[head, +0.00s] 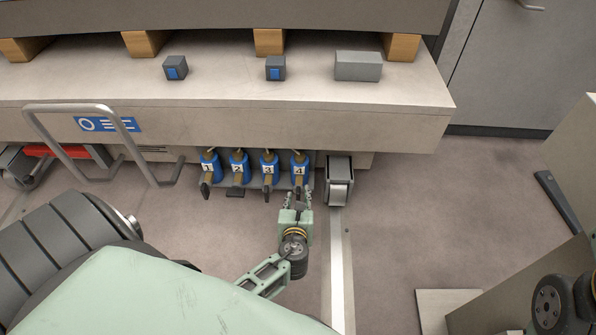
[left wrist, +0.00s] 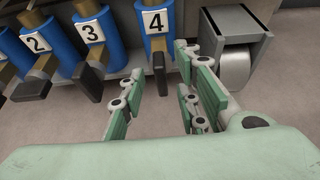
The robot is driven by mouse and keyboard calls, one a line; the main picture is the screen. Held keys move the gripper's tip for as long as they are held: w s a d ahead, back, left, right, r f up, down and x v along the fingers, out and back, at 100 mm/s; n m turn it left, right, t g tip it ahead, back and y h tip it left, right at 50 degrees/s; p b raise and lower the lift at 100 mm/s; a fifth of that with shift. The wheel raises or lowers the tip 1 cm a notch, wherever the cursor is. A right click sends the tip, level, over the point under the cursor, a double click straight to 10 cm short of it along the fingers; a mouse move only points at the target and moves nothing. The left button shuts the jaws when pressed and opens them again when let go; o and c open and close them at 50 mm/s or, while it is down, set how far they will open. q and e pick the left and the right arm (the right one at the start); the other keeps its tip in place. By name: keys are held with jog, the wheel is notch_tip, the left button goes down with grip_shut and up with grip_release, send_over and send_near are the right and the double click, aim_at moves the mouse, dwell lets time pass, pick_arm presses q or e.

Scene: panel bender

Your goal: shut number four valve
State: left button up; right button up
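Number four valve (head: 299,163) is a blue body with a white "4" label, rightmost in a row under the machine's ledge. In the left wrist view the blue number four valve (left wrist: 154,18) is at top centre, and its dark-tipped handle (left wrist: 159,74) points down toward me. My left gripper (head: 299,196) is right in front of it. In the left wrist view its green fingers (left wrist: 161,75) are spread apart, one on each side of the handle. I cannot tell whether either finger touches it.
Blue valves one (head: 208,166), two (head: 237,163) and three (head: 268,164) stand close to the left. The machine ledge (head: 230,122) overhangs above. A bent grey handrail (head: 150,166) is at left.

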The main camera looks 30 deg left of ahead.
pick_arm(q)
jog(key=shift+x, duration=0.8)
grip_shut()
